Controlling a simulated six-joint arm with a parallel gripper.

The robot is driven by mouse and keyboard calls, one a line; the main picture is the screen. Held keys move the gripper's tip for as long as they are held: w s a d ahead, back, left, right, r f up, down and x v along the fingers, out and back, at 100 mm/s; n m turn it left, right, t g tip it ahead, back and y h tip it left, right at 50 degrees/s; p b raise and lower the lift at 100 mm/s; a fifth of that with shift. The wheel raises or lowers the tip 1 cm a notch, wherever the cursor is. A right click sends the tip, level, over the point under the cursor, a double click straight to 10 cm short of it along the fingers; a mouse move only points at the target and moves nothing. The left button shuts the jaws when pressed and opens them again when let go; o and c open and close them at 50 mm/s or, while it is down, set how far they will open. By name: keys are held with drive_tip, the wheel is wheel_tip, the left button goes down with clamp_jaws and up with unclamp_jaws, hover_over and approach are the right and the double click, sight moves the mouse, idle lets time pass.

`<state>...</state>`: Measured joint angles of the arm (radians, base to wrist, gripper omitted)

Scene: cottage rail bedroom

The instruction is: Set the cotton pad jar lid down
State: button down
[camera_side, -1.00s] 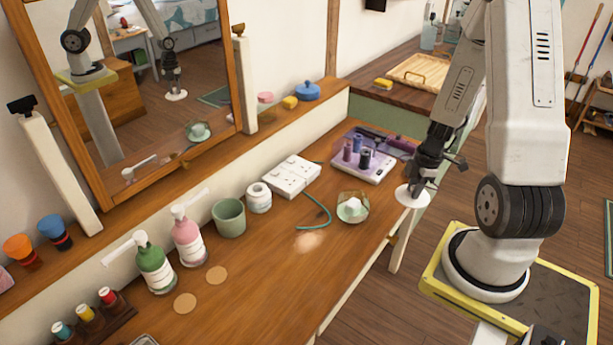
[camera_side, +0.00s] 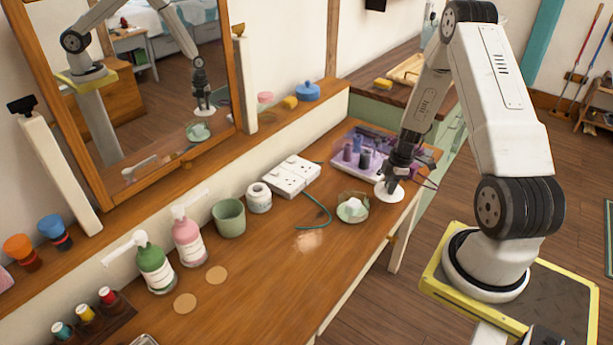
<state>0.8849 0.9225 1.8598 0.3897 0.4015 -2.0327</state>
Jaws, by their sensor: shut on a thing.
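My gripper (camera_side: 389,177) points down at the right end of the dressing table and is shut on the white round cotton pad jar lid (camera_side: 390,194). The lid looks level, near the table's front edge. I cannot tell whether it touches the wood. The open glass cotton pad jar (camera_side: 352,208), with white pads inside, stands just left of the lid, apart from it. My fingertips are small and dark in this view, and the lid's knob is hidden between them.
A lilac tray (camera_side: 358,157) with dark bottles sits just behind the lid. A white socket block (camera_side: 291,176) with a teal cable (camera_side: 319,219) lies left of the jar. A green cup (camera_side: 229,218) and pump bottles stand farther left. Bare wood lies in front of the cup.

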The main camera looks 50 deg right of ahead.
drive_tip(key=shift+w+d+f, duration=0.15)
drive_tip(key=shift+f, duration=0.05)
drive_tip(key=shift+w+d+f, duration=0.15)
drive_tip(key=shift+w+f, duration=0.1)
drive_tip(key=shift+f, duration=1.6)
drive_tip(key=shift+f, duration=0.1)
drive_tip(key=shift+c, duration=2.4)
unclamp_jaws()
wheel_tip(320, 180, up, 12)
drive_tip(key=s+d, duration=0.1)
drive_tip(key=shift+s, duration=0.2)
